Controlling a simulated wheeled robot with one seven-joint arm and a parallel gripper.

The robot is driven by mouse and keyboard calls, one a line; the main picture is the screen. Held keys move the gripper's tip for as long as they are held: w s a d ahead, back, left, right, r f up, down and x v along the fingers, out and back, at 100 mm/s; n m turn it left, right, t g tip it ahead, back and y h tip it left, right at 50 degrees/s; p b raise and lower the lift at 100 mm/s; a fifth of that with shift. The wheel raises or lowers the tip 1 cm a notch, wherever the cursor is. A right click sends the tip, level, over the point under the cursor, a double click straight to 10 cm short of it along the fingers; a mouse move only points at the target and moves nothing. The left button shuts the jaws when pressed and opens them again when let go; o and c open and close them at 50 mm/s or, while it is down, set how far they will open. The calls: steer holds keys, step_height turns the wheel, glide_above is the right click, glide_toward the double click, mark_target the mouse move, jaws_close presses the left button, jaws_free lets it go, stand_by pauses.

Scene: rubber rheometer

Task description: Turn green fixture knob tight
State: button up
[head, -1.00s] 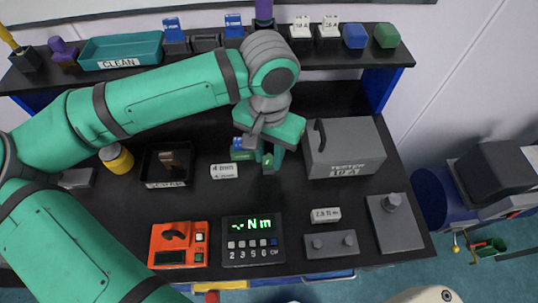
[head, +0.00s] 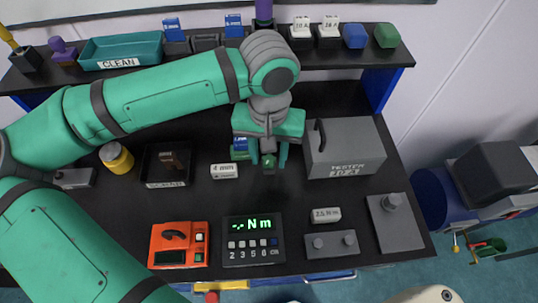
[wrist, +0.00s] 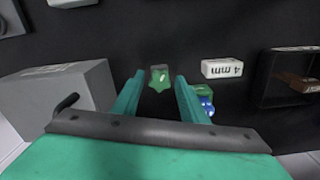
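The green knob (wrist: 160,77) shows in the wrist view between my two fingertips, with dark gaps on both sides. It also shows in the head view (head: 269,161), small and partly hidden under my gripper. My gripper (head: 268,158) points down over it, open and empty. In the wrist view the green fingers (wrist: 160,82) stand apart on either side of the knob; I cannot tell how far they reach down around it. A blue round part (wrist: 206,104) with a green piece sits just outside the right finger.
A grey tester box (head: 346,148) with a dark handle stands close on the right. A white 4 mm block (head: 224,171) and a dark tray (head: 166,183) lie to the left. A display panel (head: 252,240) and an orange device (head: 179,245) stand in front.

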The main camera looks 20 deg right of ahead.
steer(key=n, duration=1.4)
steer(key=shift+n, duration=0.3)
steer(key=c, duration=0.9)
steer(key=m, duration=0.4)
steer(key=shift+m, duration=0.3)
